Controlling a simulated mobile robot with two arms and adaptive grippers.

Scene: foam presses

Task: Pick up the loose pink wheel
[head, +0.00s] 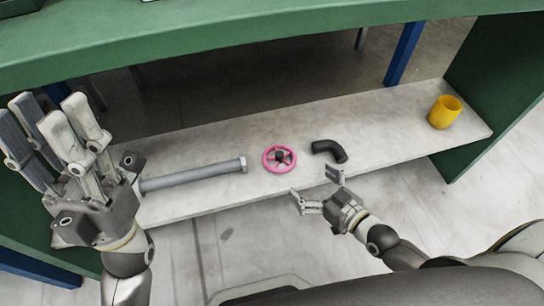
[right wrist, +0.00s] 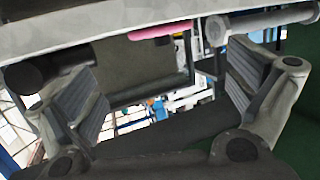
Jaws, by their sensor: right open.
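The pink wheel (head: 279,158), with a dark hub, lies on the pale shelf (head: 385,120) in the head view. A pink strip of it (right wrist: 163,30) shows at the top of the right wrist view, mostly cut off by the shelf edge. My right gripper (head: 314,188) is open and empty at the shelf's front edge, to the right of and nearer than the wheel, not touching it. Its spread fingers also show in the right wrist view (right wrist: 168,98). My left gripper (head: 58,120) is raised at the far left, fingers up, apart and empty, away from the wheel.
A long grey bolt-like pipe (head: 193,174) lies left of the wheel. A black elbow pipe (head: 330,150) lies close to its right. A yellow cup (head: 445,112) stands at the shelf's right end. A green beam (head: 250,30) spans above; green panel (head: 500,90) closes the right.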

